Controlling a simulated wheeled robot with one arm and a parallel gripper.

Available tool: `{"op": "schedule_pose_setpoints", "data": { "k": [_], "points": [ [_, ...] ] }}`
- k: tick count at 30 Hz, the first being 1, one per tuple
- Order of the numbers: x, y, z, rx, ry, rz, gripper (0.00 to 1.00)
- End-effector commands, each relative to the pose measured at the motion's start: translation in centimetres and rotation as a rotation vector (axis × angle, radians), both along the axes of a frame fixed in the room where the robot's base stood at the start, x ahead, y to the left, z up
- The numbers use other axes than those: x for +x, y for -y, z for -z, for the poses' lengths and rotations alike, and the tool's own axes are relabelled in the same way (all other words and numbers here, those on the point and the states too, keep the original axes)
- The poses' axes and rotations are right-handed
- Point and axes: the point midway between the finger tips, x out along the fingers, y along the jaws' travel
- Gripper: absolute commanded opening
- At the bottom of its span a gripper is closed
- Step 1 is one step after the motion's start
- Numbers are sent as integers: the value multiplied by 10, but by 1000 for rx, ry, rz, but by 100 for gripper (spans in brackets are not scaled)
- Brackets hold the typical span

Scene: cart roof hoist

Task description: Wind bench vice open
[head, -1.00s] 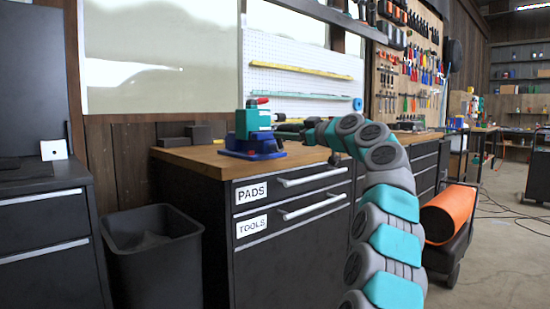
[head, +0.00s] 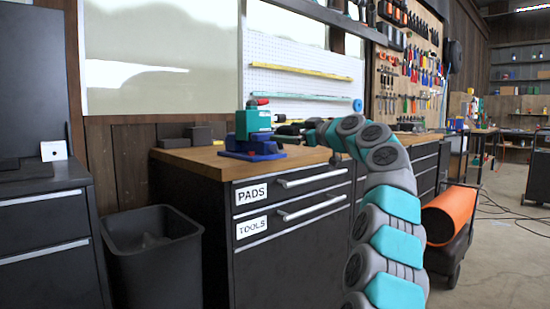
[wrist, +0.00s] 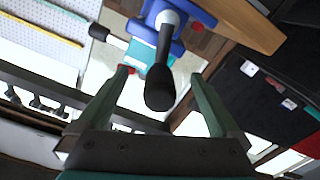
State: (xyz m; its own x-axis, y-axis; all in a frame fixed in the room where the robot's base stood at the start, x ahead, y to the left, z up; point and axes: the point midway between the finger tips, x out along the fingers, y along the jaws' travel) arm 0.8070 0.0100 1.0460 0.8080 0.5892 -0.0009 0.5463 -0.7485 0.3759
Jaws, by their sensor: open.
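The bench vice (head: 255,134), with a teal upper body and a blue base, stands on the wooden top of the black cabinet in the head view. A red-tipped part shows at its top. In the wrist view its blue body (wrist: 178,38) is at the top, with a black-gripped handle (wrist: 160,85) pointing toward the camera. My gripper (wrist: 163,76) is open, its two green fingers on either side of the black grip with visible gaps. In the head view my gripper (head: 287,129) is small and dark at the vice's right side. The vice's jaw gap is hard to make out.
Drawers labelled PADS and TOOLS are below. A black bin (head: 152,260) stands at the left, and an orange roll (head: 450,213) at the right. A pegboard (head: 300,75) is behind.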

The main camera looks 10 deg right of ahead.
Motion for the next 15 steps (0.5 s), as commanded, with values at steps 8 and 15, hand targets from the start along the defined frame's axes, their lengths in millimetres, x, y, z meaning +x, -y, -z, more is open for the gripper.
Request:
{"op": "schedule_pose_setpoints", "data": {
  "k": [8, 15],
  "points": [
    [-18, 14, 2, 0, 4, 2, 100],
    [-35, 27, 3, 1, 1, 3, 100]
  ]
}}
